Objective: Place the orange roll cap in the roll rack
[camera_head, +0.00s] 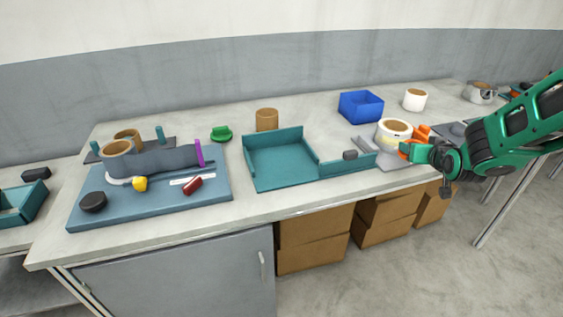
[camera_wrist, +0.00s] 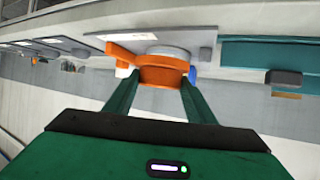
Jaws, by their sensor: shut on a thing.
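The orange roll cap (camera_wrist: 162,74) is between the two fingertips of my gripper (camera_wrist: 158,84) in the wrist view. In the head view my gripper (camera_head: 428,153) is at the right end of the bench, with the orange cap (camera_head: 408,149) at its tip. The cap is close to a white roll (camera_head: 393,131) with a tan core; I cannot tell whether they touch. The roll stands on a flat grey plate (camera_head: 372,153), with another orange part (camera_head: 423,132) just behind. I cannot tell for sure which fixture is the roll rack.
A teal tray (camera_head: 258,184) and a blue bin (camera_head: 361,105) stand left of my gripper. A blue-grey board (camera_head: 150,208) holds several tools at the far left. A white roll (camera_head: 414,99) and a brown roll (camera_head: 267,119) stand farther back. The bench's front edge runs below my gripper.

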